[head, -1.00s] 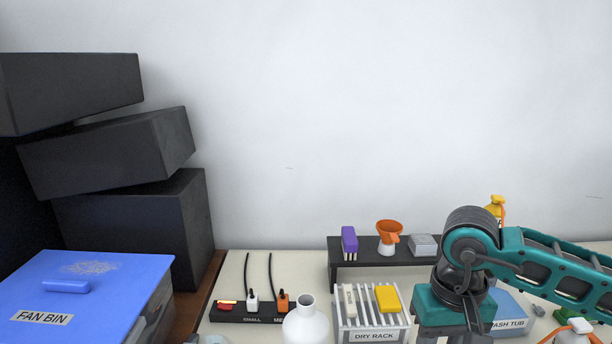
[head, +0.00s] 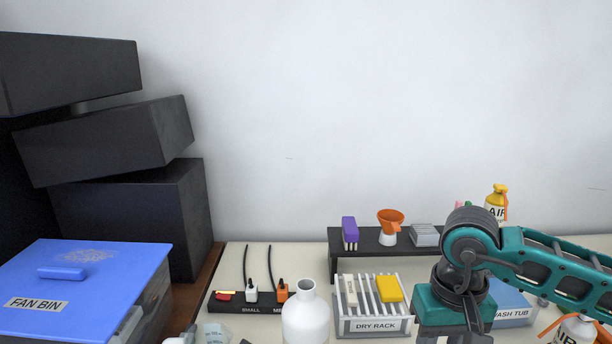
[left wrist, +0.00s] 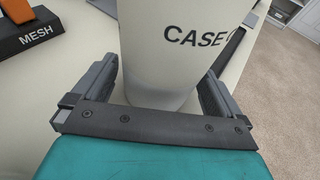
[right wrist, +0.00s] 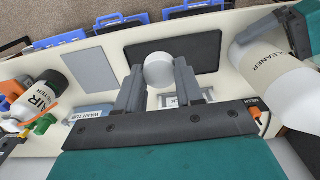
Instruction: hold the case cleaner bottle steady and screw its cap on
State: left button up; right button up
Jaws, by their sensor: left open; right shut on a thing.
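The white case cleaner bottle (head: 306,322) stands upright with its neck open, in front of the dry rack. In the left wrist view its body (left wrist: 170,70) with the word CASE sits between the spread fingers of my left gripper (left wrist: 157,82), which is open around it. My right gripper (right wrist: 158,78) is shut on a round white cap (right wrist: 159,70) at its fingertips, to the side of the bottle (right wrist: 268,62) and apart from it.
The dry rack (head: 374,326) stands right of the bottle and a black holder (head: 238,303) with small brushes stands left. A dark riser shelf (head: 355,240) is behind. The wash tub (head: 512,305) and an air duster can (head: 573,329) are at the right. The blue fan bin (head: 105,265) is far left.

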pick_arm(q)
jog(key=shift+w+d+f, duration=0.15)
jog(key=shift+w+d, duration=0.05)
jog(key=shift+d, duration=0.1)
pick_arm(e)
jog(key=shift+f, duration=0.1)
pick_arm(q)
jog(key=c, duration=0.9)
jog(key=shift+c, duration=0.2)
pick_arm(e)
jog(key=w+a+r+m, duration=0.2)
jog(key=a+r+m, duration=0.1)
jog(key=a+r, duration=0.2)
jog(key=w+a+r+m, duration=0.3)
jog(key=a+r+m, duration=0.1)
jog(key=a, duration=0.3)
jog(key=w+a+r+m, duration=0.2)
jog(key=a+r+m, duration=0.2)
jog(key=a+r, duration=0.1)
jog(key=shift+w+a+r, duration=0.3)
jog(key=shift+w+a, duration=0.1)
jog(key=shift+a, duration=0.35)
jog(key=shift+a+r+m, duration=0.35)
jog(key=shift+a+m, duration=0.05)
jog(key=shift+m, duration=0.2)
